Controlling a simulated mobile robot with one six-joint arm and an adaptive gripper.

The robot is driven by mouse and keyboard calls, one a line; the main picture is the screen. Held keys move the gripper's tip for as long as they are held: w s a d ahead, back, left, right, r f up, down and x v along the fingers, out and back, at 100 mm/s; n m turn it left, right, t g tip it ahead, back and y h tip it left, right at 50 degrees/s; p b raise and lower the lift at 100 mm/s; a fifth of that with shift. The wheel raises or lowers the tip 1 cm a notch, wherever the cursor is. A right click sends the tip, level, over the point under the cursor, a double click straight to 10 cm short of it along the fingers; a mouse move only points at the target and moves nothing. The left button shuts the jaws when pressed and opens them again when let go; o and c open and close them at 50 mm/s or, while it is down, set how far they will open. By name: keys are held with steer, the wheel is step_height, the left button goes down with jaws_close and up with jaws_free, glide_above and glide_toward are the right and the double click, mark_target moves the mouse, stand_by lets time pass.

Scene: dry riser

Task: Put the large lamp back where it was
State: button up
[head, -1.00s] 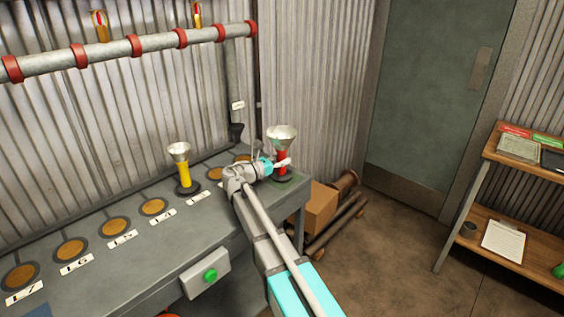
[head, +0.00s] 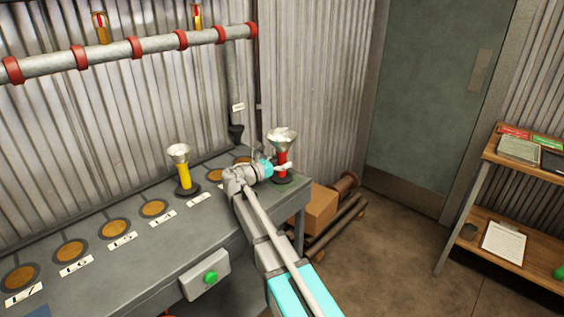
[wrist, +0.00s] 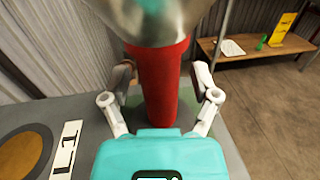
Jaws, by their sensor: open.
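The large lamp, red with a wide silver funnel-shaped head (head: 282,138), stands upright at the right end of the grey bench (head: 120,270). In the wrist view its red body (wrist: 163,85) is between the two fingers of my gripper (wrist: 160,90), which are apart, one on each side. My gripper (head: 283,168) is at the lamp's lower body in the head view. A yellow lamp (head: 183,170) with a smaller silver head stands upright on a disc to the left. The lamp's base is partly hidden by my gripper.
Several round tan pads (head: 115,229) with number labels line the bench. A green button box (head: 208,275) is on its front. A red-ringed pipe (head: 110,49) runs along the wall. A cardboard box (head: 318,207) and a wooden shelf (head: 520,228) stand to the right.

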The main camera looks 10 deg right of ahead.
steer(key=shift+a, duration=0.1)
steer(key=v, duration=1.1)
steer(key=shift+s+a, duration=0.1)
steer(key=shift+a, duration=0.1)
steer(key=shift+s+a, duration=0.1)
steer(key=shift+a, duration=0.05)
steer(key=shift+s, duration=0.1)
stand_by(1.1)
